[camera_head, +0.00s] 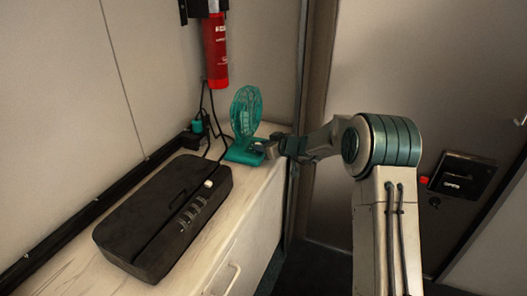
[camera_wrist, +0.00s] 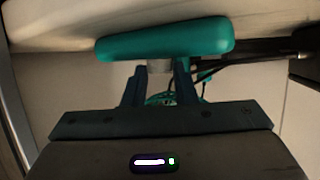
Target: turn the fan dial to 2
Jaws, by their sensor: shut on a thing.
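A small teal fan (camera_head: 246,112) stands on the pale counter, its round grille upright on a flat teal base (camera_head: 243,152). My gripper (camera_head: 272,148) reaches in from the right, at the front of the base. In the wrist view the fan base (camera_wrist: 165,40) lies across the top of the picture. The fingers of my gripper (camera_wrist: 160,72) are shut on a small grey dial (camera_wrist: 159,66) that sticks out of the base. The grille (camera_wrist: 160,99) shows partly between the fingers. No numbers or pointer mark on the dial can be read.
A black case (camera_head: 165,215) with a row of small knobs lies on the counter (camera_head: 225,205) left of the fan. A red fire extinguisher (camera_head: 215,50) hangs on the wall behind. Black cables run down near a socket (camera_head: 197,126). A door (camera_head: 430,90) stands at the right.

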